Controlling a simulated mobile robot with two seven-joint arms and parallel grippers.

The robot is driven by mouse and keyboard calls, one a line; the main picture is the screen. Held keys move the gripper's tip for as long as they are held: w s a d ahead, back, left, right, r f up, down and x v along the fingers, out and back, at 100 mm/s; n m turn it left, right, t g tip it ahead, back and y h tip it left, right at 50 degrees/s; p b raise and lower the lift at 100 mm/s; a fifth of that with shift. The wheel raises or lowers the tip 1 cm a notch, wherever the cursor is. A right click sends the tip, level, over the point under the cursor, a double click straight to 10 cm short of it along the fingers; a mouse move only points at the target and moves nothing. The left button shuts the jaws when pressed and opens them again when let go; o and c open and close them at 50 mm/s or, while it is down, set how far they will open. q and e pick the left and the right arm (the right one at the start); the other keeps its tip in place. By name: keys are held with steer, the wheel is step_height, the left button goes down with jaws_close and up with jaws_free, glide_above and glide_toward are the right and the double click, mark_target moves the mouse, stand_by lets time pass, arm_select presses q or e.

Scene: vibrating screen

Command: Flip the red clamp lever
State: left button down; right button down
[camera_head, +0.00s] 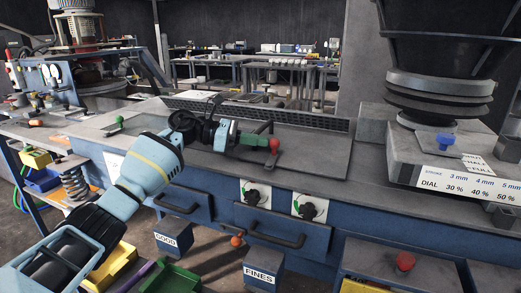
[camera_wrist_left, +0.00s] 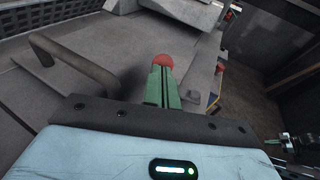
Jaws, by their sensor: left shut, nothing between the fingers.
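The red knob of the clamp lever (camera_head: 275,146) stands at the deck's front, right of centre in the head view. In the left wrist view the red knob (camera_wrist_left: 163,60) shows just past my fingertips. My left gripper (camera_head: 264,139) reaches in from the left with its green fingers beside the knob. In the left wrist view the fingers of my left gripper (camera_wrist_left: 161,76) are shut together with nothing between them. I cannot tell whether they touch the knob. The lever's lower part and pivot are hidden.
A green-knobbed lever (camera_head: 119,121) stands at the deck's left. A perforated rail (camera_head: 265,113) runs along the back. Two rotary switches (camera_head: 253,194) and a drawer handle (camera_head: 277,237) are on the blue front. A grey block with a blue knob (camera_head: 445,140) stands right. The deck right of the red knob is clear.

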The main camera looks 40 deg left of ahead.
arm_select(q)
steer(key=shift+w+d+r, duration=0.1)
steer(key=shift+w+d, duration=0.1)
steer(key=shift+w, duration=0.2)
arm_select(e)
steer(key=shift+w+d, duration=0.1)
steer(key=shift+w, duration=0.15)
steer(key=shift+s, duration=0.4)
steer(key=shift+a, duration=0.2)
